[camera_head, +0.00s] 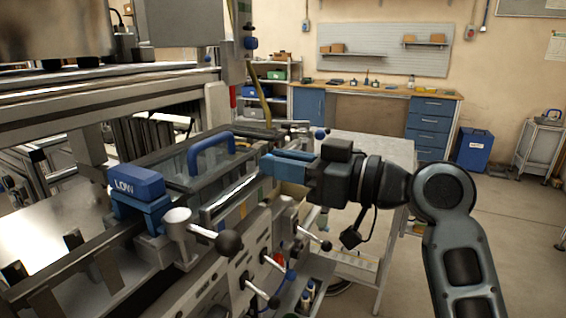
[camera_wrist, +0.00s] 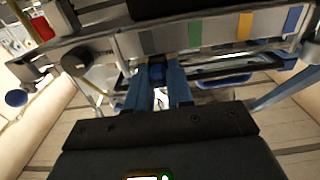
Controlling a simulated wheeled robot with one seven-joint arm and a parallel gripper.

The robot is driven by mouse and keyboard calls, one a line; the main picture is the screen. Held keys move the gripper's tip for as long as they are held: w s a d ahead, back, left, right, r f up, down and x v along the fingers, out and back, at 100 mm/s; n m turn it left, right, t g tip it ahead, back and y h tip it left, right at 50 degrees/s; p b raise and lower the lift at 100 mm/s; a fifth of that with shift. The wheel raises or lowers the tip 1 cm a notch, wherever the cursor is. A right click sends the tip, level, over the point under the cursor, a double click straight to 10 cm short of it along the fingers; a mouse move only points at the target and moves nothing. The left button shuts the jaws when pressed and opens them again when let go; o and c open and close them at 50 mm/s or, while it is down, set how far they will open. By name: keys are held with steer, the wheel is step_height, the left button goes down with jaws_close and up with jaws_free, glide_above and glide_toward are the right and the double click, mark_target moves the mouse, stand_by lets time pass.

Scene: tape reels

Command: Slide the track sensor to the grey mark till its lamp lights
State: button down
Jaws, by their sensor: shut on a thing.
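My gripper (camera_head: 268,161) reaches in from the right to the front rail of the machine, its blue fingers level. In the wrist view my gripper (camera_wrist: 157,68) is shut on a small dark-blue block (camera_wrist: 157,74) at the rail, which appears to be the track sensor. The fingers hide most of it, and I see no lamp on it. Coloured marks line the rail in the wrist view: a dark grey-green one (camera_wrist: 147,41), a green one (camera_wrist: 195,33), an orange one (camera_wrist: 245,26) and a blue one (camera_wrist: 292,18).
A blue block labelled LOW (camera_head: 136,183) sits on the rail at left, with a black-knobbed lever (camera_head: 229,242) beside it. A blue handle (camera_head: 211,152) stands on a clear cover behind the rail. More black-knobbed levers project below my gripper. Open floor lies at right.

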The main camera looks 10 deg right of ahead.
steer(key=shift+w+d+b, duration=0.3)
steer(key=shift+w+b, duration=0.1)
steer(key=shift+b, duration=0.2)
steer(key=c, duration=1.1)
jaws_free()
steer(key=shift+d, duration=0.1)
steer(key=shift+r+p, duration=0.1)
steer(key=shift+p, duration=0.2)
